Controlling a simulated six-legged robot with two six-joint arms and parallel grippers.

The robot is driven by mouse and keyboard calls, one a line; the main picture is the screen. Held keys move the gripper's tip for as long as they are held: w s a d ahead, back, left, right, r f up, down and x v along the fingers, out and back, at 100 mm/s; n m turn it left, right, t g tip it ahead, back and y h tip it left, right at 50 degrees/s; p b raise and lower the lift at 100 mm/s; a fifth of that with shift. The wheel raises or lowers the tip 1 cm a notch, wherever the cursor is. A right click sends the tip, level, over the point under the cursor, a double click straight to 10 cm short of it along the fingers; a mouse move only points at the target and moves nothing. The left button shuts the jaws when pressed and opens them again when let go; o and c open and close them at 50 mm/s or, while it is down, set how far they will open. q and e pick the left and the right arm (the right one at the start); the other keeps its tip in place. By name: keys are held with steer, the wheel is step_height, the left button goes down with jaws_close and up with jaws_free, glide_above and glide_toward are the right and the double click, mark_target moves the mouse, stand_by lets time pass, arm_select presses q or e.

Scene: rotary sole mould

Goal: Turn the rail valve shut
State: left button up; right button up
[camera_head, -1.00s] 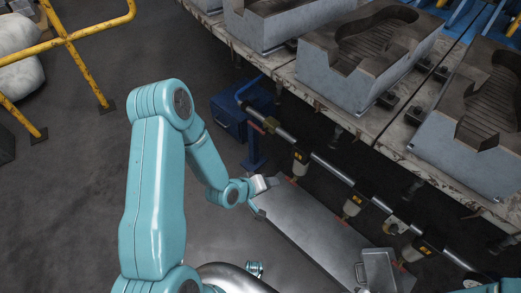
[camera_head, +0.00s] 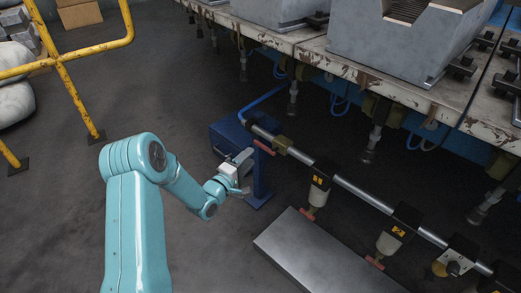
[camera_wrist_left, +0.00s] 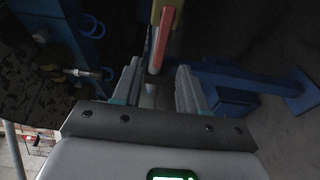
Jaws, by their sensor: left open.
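The rail valve has a brass body (camera_head: 282,144) near the left end of the grey rail, with a red handle (camera_head: 264,147) beside it. In the left wrist view the red handle (camera_wrist_left: 160,48) stands ahead, between the lines of the two fingers, and the brass body (camera_wrist_left: 168,8) is partly cut off at the top edge. My left gripper (camera_head: 247,172) is open and empty, just below and left of the handle. In the left wrist view its jaws (camera_wrist_left: 158,80) show apart; I see no clear contact with the handle. My right gripper is out of view.
The rail (camera_head: 352,187) carries several units with yellow labels and red levers. A blue box (camera_head: 228,136) and blue post (camera_head: 260,180) stand beside the gripper. A grey bench (camera_head: 315,255) lies below. The mould table (camera_head: 365,75) overhangs behind. A yellow railing (camera_head: 72,85) stands left.

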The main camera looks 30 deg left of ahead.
mark_target(260, 147)
arm_select(q)
steer(key=w+b, duration=0.2)
steer(key=w, duration=0.5)
steer(key=shift+f, duration=0.15)
steer(key=shift+w, duration=0.65)
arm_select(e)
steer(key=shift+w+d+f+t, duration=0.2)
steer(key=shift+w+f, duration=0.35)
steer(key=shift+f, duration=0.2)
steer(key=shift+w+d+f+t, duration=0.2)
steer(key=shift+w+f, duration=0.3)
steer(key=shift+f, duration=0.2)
arm_select(q)
jaws_close()
